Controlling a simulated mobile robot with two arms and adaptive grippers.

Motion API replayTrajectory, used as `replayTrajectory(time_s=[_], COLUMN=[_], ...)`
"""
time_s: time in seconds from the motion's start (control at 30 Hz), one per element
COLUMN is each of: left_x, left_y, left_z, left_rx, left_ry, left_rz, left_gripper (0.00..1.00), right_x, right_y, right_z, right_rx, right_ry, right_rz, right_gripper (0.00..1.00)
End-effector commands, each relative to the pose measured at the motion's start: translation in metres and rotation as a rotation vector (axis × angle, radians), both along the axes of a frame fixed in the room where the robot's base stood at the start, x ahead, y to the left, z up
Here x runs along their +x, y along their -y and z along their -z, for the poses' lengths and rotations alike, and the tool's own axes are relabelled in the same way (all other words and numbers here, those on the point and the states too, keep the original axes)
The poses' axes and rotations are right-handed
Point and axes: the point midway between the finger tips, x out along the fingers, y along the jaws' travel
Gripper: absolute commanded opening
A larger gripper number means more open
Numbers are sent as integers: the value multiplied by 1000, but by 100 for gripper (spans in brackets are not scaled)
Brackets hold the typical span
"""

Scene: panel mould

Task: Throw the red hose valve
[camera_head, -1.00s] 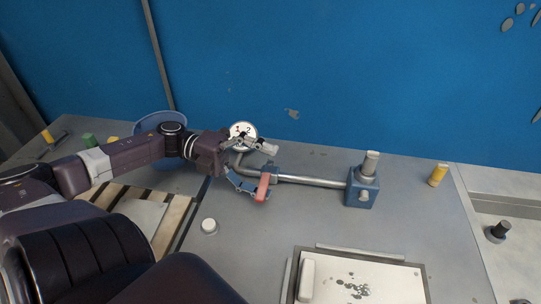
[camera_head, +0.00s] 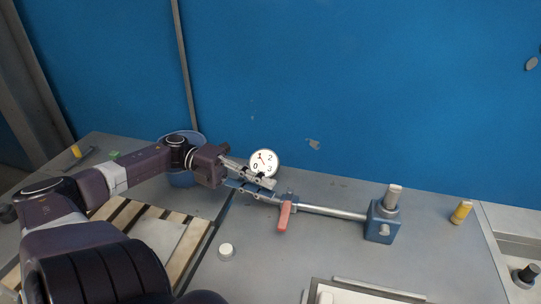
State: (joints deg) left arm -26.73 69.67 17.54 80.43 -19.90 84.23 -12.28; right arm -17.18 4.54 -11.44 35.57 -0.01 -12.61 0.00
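The red valve handle (camera_head: 284,217) sits on the pipe (camera_head: 330,211) and points toward the front of the table. My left gripper (camera_head: 268,191) is just to the left of and behind the handle, close to the pipe. Its fingers look close together, but from this angle I cannot tell how wide the gap is. No part of the red handle shows between them. A round white gauge (camera_head: 264,161) with numbers 0 to 3 stands right behind the gripper. My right gripper is not in view.
A blue block (camera_head: 381,224) with a grey post holds the pipe's right end. A white knob (camera_head: 226,251) and a pale panel (camera_head: 372,294) are in front. A yellow cylinder (camera_head: 461,212) is at right; a blue bin (camera_head: 182,180) stands behind my arm. The blue wall closes the back.

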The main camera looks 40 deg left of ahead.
Motion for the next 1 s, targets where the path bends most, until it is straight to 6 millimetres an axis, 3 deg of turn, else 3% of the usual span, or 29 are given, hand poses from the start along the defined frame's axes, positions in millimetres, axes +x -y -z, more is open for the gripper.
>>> replayTrajectory(time_s=[0.33,1.0], left_x=[-3,-4], left_y=[-20,-20], left_z=[4,7], left_rx=[2,-2], left_ry=[-4,-10], left_rz=[-2,-3], left_gripper=[17,17], right_x=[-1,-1], right_y=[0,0], right_z=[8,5], right_rx=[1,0], right_ry=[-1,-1], right_rz=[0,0], right_gripper=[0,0])
